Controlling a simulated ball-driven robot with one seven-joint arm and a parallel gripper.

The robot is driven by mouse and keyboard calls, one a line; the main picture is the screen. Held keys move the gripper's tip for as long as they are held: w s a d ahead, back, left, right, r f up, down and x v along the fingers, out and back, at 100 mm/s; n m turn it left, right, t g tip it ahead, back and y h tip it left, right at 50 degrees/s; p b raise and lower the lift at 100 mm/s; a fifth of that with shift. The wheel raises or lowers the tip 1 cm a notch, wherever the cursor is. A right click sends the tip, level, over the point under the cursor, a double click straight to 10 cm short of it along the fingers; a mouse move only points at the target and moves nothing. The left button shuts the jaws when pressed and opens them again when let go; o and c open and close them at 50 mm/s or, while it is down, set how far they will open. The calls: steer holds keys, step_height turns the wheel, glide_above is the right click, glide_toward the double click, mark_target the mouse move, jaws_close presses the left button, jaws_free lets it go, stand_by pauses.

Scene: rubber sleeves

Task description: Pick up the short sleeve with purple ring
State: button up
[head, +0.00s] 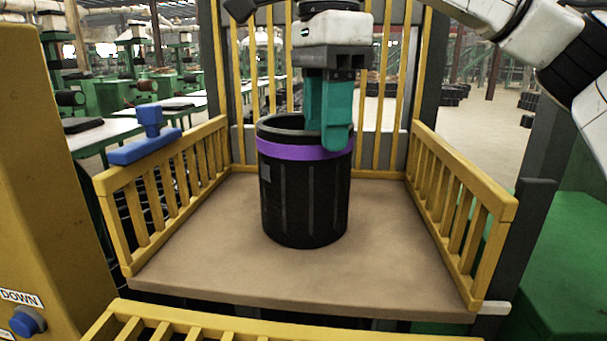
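The short sleeve with purple ring (304,195) is a black ribbed rubber cylinder. It stands upright on the brown platform, with the purple ring (285,151) just below its open top. My gripper (326,137) points straight down at the sleeve's right front rim. One teal finger hangs in front of the wall and overlaps the purple ring. The other goes down inside the opening, its tip hidden by the rim. The wall lies between the fingers, but I cannot tell whether they press on it.
The brown platform (210,262) is bare around the sleeve. Yellow rails stand at the left (175,180), right (455,205), back and front. A blue T-shaped object (146,143) sits on the left rail. A yellow post with a blue DOWN button (27,322) stands at the left front.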

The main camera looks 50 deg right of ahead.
mark_target(305, 176)
steer(key=shift+f, duration=2.3)
jaws_close()
steer(key=shift+r, duration=0.1)
